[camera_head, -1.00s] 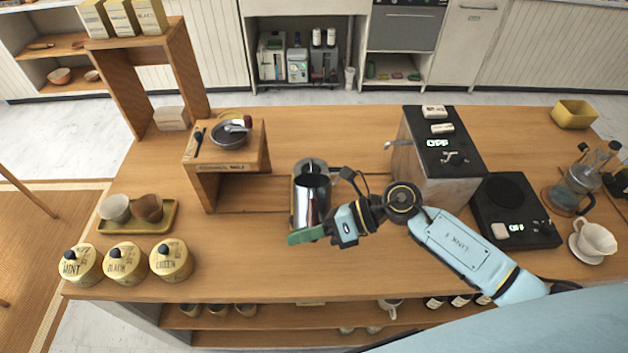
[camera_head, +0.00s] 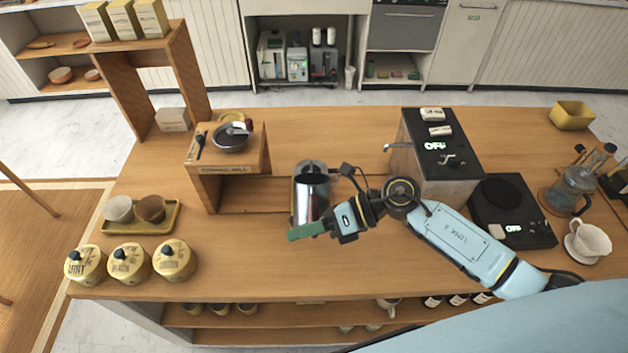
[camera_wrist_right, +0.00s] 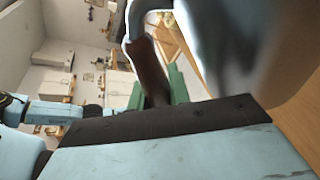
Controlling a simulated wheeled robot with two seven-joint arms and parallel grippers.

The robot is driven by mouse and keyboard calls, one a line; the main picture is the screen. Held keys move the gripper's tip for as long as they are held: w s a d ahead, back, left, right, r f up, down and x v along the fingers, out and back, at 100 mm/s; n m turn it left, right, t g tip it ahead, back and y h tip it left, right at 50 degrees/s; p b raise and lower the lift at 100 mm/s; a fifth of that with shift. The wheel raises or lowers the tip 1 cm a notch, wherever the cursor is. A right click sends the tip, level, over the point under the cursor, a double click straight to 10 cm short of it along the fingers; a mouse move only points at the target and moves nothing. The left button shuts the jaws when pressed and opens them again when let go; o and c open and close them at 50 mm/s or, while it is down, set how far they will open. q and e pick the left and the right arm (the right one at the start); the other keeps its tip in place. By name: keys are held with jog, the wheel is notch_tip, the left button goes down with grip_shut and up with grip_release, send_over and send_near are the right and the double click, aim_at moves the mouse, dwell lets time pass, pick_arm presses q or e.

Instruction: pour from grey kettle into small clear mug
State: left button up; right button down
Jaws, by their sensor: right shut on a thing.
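The grey kettle (camera_head: 310,197) is a shiny metal vessel standing about upright over the middle of the counter. I cannot tell whether its base touches the wood. My right gripper (camera_head: 310,230) is at its near right side, with green fingers. In the right wrist view the green fingers (camera_wrist_right: 165,88) are closed around a dark brown handle (camera_wrist_right: 148,70), and the kettle's blurred grey body (camera_wrist_right: 235,45) fills the upper right. I cannot make out a small clear mug on the counter; the kettle and my arm hide part of the surface. My left gripper is out of view.
A wooden stand (camera_head: 230,170) with a dark pan is left of the kettle. A coffee machine (camera_head: 440,155) and a black scale-like plate (camera_head: 512,212) are to the right. Several yellow canisters (camera_head: 130,262) line the front left. The counter before the kettle is clear.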

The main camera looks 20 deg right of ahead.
jog(key=shift+r, duration=0.2)
dwell(0.3)
jog(key=shift+w+r+m+p, duration=0.2)
jog(key=shift+r+m+p, duration=0.1)
jog(key=shift+r+p, duration=0.35)
jog(key=shift+f, duration=0.1)
dwell(1.8)
jog(key=shift+s+f+n+b, duration=0.2)
jog(key=shift+f+n+b, duration=0.2)
jog(key=shift+f+b, duration=0.7)
jog(key=shift+r, duration=0.2)
jog(key=shift+r+p, duration=0.35)
jog(key=shift+p, duration=0.1)
jog(key=shift+w+r, duration=0.1)
